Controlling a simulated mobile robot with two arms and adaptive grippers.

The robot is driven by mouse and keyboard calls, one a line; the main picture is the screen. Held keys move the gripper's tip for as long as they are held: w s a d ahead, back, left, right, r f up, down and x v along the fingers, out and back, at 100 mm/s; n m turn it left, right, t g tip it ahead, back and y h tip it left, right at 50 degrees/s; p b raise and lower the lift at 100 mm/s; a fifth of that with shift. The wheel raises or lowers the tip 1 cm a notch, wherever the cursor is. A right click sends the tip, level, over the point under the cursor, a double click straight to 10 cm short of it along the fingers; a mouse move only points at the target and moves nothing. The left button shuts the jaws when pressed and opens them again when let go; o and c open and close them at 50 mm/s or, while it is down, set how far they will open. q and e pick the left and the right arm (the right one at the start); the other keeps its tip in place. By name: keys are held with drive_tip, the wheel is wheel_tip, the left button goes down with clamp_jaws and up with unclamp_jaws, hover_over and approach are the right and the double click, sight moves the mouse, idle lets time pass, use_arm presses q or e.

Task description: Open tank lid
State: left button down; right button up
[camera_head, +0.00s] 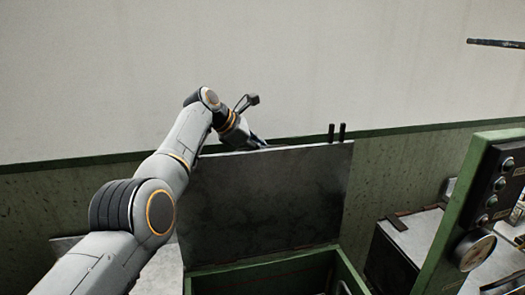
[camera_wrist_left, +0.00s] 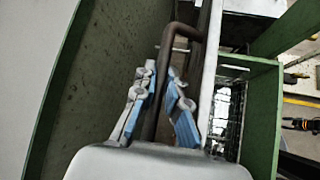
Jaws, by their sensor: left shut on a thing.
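The tank lid (camera_head: 265,200) is a grey metal panel standing nearly upright at the back of the green tank (camera_head: 345,272). The tank is open below it. My left gripper (camera_head: 258,142) is at the lid's top edge, its fingers partly hidden in the head view. In the left wrist view my left gripper (camera_wrist_left: 162,85) has its blue-padded fingers around a dark bent bar handle (camera_wrist_left: 152,120) and is shut on it. The lid's edge (camera_wrist_left: 210,70) shows beside the handle there. My right gripper is not in view.
A green control panel with buttons and a gauge (camera_head: 475,250) stands at the right. A metal-topped unit (camera_head: 415,240) is between it and the tank. A wall with a green rail (camera_head: 400,130) runs close behind the lid.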

use_arm(q)
drive_tip(key=shift+s+f, duration=0.1)
drive_tip(key=shift+f, duration=0.15)
drive_tip(key=c, duration=1.7)
unclamp_jaws()
drive_tip(key=shift+o, duration=0.2)
drive_tip(key=shift+r, duration=0.15)
drive_tip(key=shift+s+a+r, duration=0.15)
drive_tip(key=shift+a+r, duration=0.25)
drive_tip(key=shift+r, duration=0.1)
drive_tip(key=v, duration=1)
drive_tip(key=shift+a, duration=0.25)
drive_tip(key=shift+s, duration=0.15)
